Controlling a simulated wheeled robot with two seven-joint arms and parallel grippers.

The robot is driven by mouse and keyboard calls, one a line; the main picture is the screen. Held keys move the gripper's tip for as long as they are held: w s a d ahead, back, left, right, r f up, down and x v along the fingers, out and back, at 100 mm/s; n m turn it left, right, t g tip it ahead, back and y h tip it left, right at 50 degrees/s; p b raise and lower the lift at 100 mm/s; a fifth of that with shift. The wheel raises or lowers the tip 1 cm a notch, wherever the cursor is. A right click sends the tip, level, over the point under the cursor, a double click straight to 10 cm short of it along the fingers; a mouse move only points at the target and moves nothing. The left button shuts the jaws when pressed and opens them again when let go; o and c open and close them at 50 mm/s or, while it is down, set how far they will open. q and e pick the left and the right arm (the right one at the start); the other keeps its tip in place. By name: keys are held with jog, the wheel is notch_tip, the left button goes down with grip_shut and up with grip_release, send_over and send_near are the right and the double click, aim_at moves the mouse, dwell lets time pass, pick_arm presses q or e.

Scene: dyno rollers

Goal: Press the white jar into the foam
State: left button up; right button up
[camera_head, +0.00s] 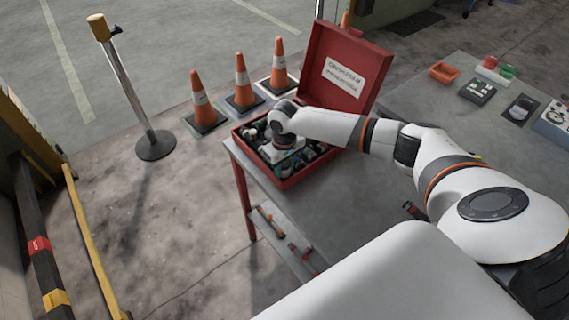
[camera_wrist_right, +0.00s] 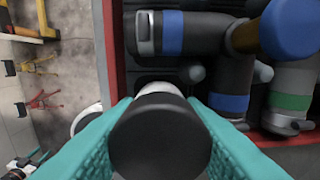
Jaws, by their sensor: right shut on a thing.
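My right gripper (camera_wrist_right: 160,135) is shut on a jar (camera_wrist_right: 160,90) with a white body and a dark round lid. The teal finger pads press on its two sides. In the right wrist view the jar is over the black foam (camera_wrist_right: 165,58) inside the red case (camera_wrist_right: 115,45). I cannot tell whether the jar touches the foam. In the head view the open red case (camera_head: 290,183) stands on the table, and my right arm reaches down into it, hiding the jar. My left gripper is not in view.
Canisters with blue bands (camera_wrist_right: 228,103) and a green band (camera_wrist_right: 290,101) lie close to the right of the jar. The raised lid (camera_head: 340,75) stands behind my arm. An orange tray (camera_head: 444,72) and devices (camera_head: 478,90) sit farther right on the grey table (camera_head: 425,105).

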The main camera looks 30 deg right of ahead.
jog(key=shift+f, duration=0.35)
jog(key=o, duration=1.1)
jog(key=shift+f, duration=0.1)
jog(key=shift+c, duration=0.2)
notch_tip(320, 180, up, 11)
jog(key=shift+d+b, duration=0.15)
jog(key=shift+b, duration=0.35)
jog(key=shift+d+r, duration=0.1)
jog(key=shift+r, duration=0.5)
jog(key=shift+s, duration=0.1)
